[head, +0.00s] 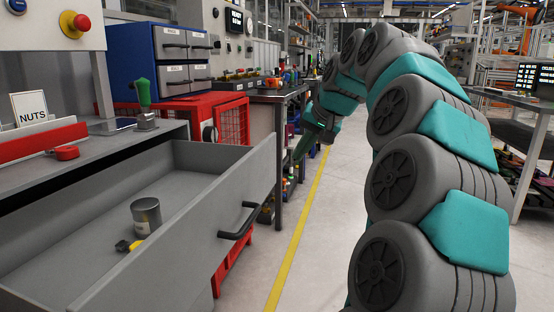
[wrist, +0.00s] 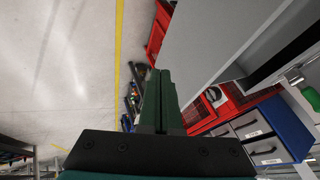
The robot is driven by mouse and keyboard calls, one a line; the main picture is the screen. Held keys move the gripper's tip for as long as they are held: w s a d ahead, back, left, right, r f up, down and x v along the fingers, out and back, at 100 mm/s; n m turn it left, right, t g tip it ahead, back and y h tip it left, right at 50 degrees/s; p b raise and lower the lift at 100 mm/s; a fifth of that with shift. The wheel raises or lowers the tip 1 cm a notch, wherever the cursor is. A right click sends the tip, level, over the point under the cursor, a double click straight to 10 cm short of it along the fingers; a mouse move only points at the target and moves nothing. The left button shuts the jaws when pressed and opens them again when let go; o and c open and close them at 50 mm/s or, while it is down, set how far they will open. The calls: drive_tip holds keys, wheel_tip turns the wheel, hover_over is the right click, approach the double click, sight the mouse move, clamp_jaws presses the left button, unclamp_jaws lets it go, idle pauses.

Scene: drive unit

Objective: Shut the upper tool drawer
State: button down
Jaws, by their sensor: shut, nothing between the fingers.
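The upper tool drawer (head: 205,240) is grey and stands pulled well out from under the workbench in the head view. A black bar handle (head: 239,222) is on its front. A grey metal cup (head: 146,215) and a small yellow and black item (head: 130,246) lie inside. My gripper (head: 302,156) is shut and empty, apart from the drawer, beyond its far front corner and pointing down. In the wrist view, the shut green fingers (wrist: 160,85) show beside a grey panel (wrist: 210,45), which seems to be part of the drawer.
The grey worktop (head: 100,145) holds a NUTS card (head: 30,108), red parts and a green-handled tool (head: 143,100). A red mesh cage (head: 232,122) and blue drawer cabinet (head: 160,58) stand behind. Clear floor with a yellow line (head: 300,220) lies right of the drawer.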

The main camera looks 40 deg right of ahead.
approach(265, 181)
wheel_tip(265, 181, down, 4)
drive_tip(key=d, duration=0.3)
drive_tip(key=w+a, duration=0.2)
drive_tip(key=shift+w+a+r, duration=0.1)
drive_tip(key=shift+w+a, duration=0.25)
drive_tip(key=shift+a, duration=0.05)
